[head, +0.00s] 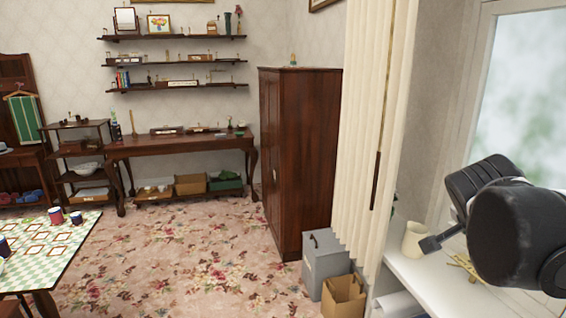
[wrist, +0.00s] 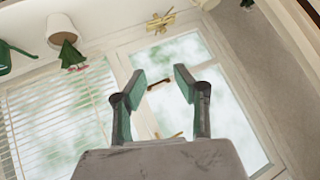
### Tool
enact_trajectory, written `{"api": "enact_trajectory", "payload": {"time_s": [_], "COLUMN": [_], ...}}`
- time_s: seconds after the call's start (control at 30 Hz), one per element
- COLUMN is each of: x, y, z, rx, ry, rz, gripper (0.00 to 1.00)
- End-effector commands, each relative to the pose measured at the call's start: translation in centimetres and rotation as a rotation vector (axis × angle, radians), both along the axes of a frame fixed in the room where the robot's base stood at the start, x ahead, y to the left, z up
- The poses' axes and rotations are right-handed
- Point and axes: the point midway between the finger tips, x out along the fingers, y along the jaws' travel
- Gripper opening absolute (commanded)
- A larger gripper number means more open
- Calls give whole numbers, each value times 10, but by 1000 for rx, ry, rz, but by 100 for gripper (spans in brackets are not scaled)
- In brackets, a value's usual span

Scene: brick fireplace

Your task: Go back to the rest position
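My gripper (wrist: 161,84) is open in the wrist view, its two green-padded fingers apart. In the head view my dark arm is at the right edge, above the white windowsill (head: 435,285). A dark grey piece there, beside the cream pot, looks like part of my gripper, but its fingers cannot be made out clearly.
The sill holds a cream pot (head: 413,240) and a yellow slatted piece (head: 466,268). A pale curtain (head: 365,130) hangs left of the sill. A grey box (head: 324,262) and cardboard box (head: 343,297) stand below. Flowered carpet (head: 190,250) is open in the middle.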

Motion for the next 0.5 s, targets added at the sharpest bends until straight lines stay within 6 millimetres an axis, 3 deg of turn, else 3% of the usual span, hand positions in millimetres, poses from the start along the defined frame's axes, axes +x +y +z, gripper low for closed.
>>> {"api": "enact_trajectory", "payload": {"time_s": [0.03, 0.3, 0.5], "x": [-9, -54, -85], "y": [19, 110, 163], "z": [-12, -68, -101], "rx": [-5, -73, -146], "ry": [43, 235, 300], "rz": [87, 602, 944], "gripper": [29, 29, 29]}}
